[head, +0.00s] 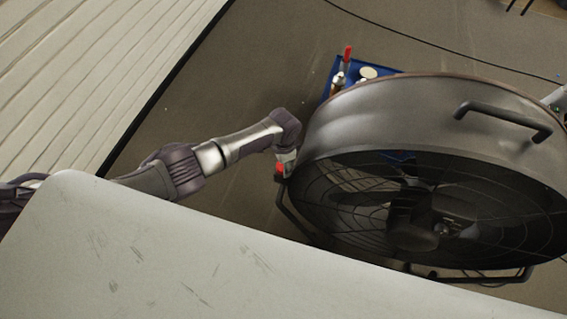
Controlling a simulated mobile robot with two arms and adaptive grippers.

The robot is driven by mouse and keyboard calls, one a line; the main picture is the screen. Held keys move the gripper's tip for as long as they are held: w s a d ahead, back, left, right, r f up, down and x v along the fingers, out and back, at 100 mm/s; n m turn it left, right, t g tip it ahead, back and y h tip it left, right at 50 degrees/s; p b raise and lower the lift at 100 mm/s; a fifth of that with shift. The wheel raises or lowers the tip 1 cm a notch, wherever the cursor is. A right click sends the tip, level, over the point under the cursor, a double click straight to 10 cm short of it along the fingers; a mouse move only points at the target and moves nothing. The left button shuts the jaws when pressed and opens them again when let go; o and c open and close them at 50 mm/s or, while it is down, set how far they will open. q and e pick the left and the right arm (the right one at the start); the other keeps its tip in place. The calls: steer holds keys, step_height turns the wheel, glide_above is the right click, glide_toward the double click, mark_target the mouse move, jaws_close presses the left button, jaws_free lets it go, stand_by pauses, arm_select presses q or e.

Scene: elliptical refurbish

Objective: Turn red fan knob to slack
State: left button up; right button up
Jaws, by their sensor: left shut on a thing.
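The large round drum fan (335,125) stands at the right of the head view, with its dark grille facing the lower right. A small red knob (280,168) shows at the left side of its housing. My left arm reaches in from the left, and my left gripper (286,157) is at the knob, shut on it. The fingers are small in the picture and partly hidden, so the knob's exact turn position cannot be read. My right gripper is not in view.
A pale grey panel or surface (160,250) fills the lower left, in front of the fan. A blue tray (372,72) with a red-handled tool (347,56) lies behind the fan. A dark handle (505,117) juts from the housing. Brown floor (240,80) is open left of the fan.

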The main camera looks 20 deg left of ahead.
arm_select(q)
steer(key=o, duration=0.9)
